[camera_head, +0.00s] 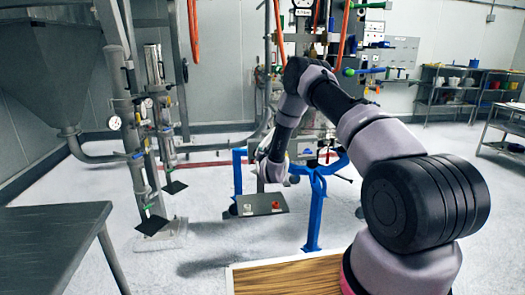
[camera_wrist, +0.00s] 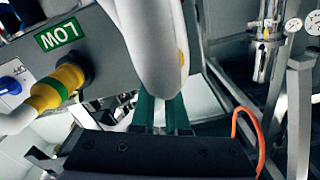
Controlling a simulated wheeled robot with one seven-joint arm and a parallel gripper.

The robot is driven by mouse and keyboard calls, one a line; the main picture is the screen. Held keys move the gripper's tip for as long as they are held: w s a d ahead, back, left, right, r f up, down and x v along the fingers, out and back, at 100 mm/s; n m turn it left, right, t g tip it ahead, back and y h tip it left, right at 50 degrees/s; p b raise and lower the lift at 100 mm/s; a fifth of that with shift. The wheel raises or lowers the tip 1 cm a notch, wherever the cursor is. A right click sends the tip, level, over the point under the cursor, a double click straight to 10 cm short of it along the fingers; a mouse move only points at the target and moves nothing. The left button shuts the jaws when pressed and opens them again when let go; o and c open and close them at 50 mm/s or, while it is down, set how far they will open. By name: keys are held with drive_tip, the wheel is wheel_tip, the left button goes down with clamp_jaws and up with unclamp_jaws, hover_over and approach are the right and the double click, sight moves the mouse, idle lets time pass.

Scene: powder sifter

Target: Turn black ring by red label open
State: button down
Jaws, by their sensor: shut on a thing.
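My gripper (camera_wrist: 160,112) shows in the wrist view as two green fingers held close together. I cannot make out the black ring or the red label in either view.
A yellow fitting (camera_wrist: 57,86) and a blue knob (camera_wrist: 10,85) sit by the panel. A grey table (camera_head: 50,245) is at left. Open floor lies between.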

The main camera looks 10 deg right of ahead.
drive_tip(key=n, duration=0.2)
drive_tip(key=a+n, duration=0.2)
drive_tip(key=n, duration=0.1)
drive_tip(key=shift+r+n, duration=0.1)
drive_tip(key=shift+n, duration=0.2)
drive_tip(key=n, duration=0.1)
drive_tip(key=a+n, duration=0.1)
drive_tip(key=n, duration=0.2)
drive_tip(key=shift+a+f+n, duration=0.15)
drive_tip(key=shift+f+n, duration=0.1)
drive_tip(key=shift+n, duration=0.05)
drive_tip(key=c, duration=0.9)
unclamp_jaws()
drive_tip(key=shift+s, duration=0.1)
approach(253, 147)
drive_tip(key=s, duration=0.4)
drive_tip(key=shift+s+r, duration=0.1)
drive_tip(key=shift+s, duration=0.25)
